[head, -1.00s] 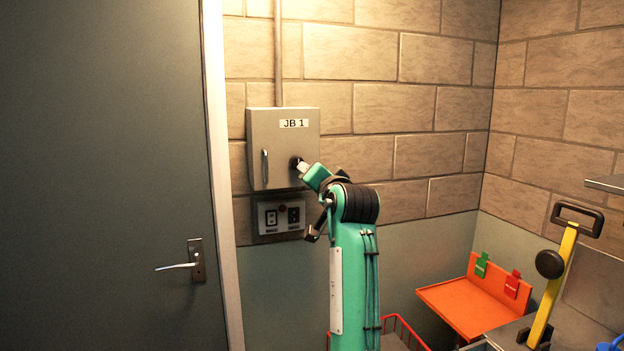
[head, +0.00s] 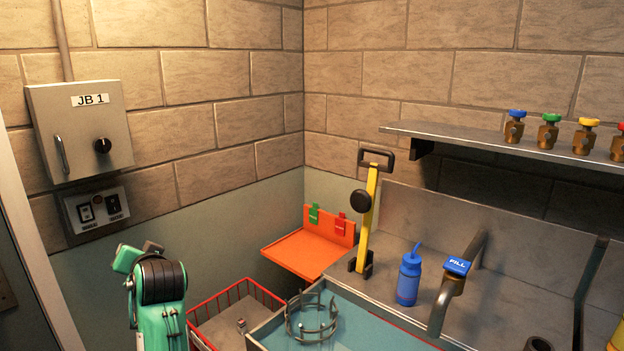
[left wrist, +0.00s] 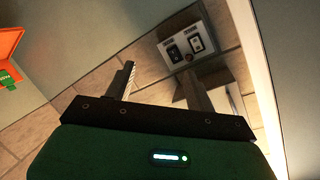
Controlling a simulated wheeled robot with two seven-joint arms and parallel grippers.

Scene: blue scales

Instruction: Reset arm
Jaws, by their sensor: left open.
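My left arm stands at the lower left of the head view, with its green wrist and black joint below and to the right of the grey JB 1 box (head: 82,140). My left gripper (left wrist: 159,72) is open and empty in the left wrist view, its two fingers apart. It is clear of the box and its black knob (head: 103,146); its fingertips cannot be made out in the head view. The box door is closed. My right gripper is not in view.
A switch panel (head: 84,221) is under the box. To the right are a red-rimmed basket (head: 208,325), an orange shelf (head: 299,256), a yellow lever (head: 368,215), a blue bottle (head: 409,278) and a sink. A shelf (head: 480,143) with several valves is above.

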